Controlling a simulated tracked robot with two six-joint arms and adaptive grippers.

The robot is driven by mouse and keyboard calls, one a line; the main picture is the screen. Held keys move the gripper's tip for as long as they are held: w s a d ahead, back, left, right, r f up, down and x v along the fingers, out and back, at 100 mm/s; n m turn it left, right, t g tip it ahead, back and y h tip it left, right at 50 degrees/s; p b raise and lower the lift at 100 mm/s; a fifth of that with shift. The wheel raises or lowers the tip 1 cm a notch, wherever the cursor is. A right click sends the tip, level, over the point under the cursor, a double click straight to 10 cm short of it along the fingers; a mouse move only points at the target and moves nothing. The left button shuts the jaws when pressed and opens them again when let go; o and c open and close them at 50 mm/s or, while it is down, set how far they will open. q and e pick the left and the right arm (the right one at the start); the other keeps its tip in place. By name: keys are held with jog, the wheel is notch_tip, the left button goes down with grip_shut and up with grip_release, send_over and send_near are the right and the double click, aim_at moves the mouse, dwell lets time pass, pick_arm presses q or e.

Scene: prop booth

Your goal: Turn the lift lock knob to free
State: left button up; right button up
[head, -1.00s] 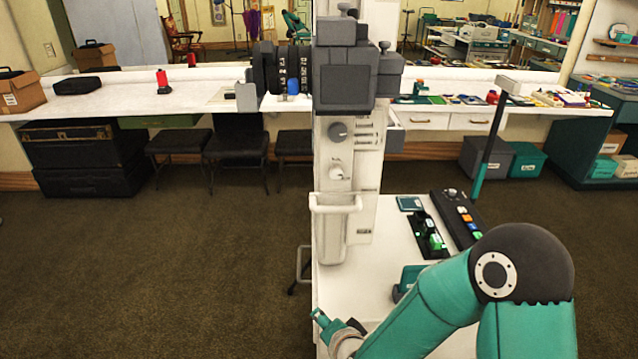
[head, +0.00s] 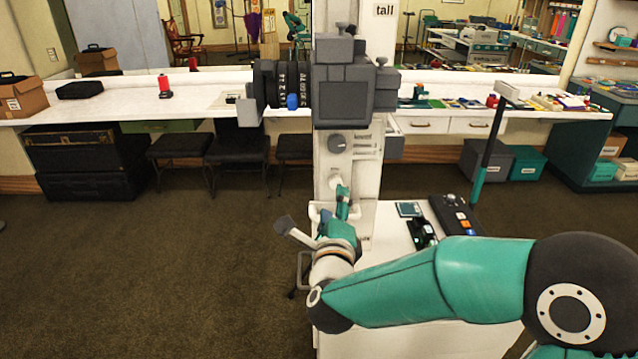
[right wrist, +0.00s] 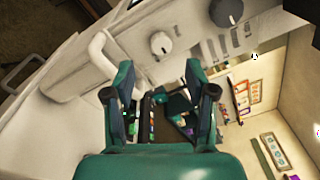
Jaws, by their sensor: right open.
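The pale column of a tall camera stand carries two round knobs, a white knob (head: 336,181) and a dark grey knob (head: 338,144) above it. The lettering beside them is too small to read, so I cannot tell which is the lift lock knob. My right gripper (head: 313,207) is open and empty in front of the column, one finger overlapping the white knob's lower edge. In the right wrist view the white knob (right wrist: 160,43) and dark knob (right wrist: 226,12) lie beyond the open fingers (right wrist: 160,88), apart from them. My left gripper is out of view.
A white loop handle (right wrist: 100,62) is on the column close to the left finger in the right wrist view. A grey camera head (head: 345,95) sits above the knobs. A control panel (head: 456,214) and a thin upright post (head: 488,150) stand to the right.

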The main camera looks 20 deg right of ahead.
aim_at(334, 185)
jog(key=p+x, duration=0.2)
jog(key=x, duration=0.5)
jog(key=shift+w, duration=0.1)
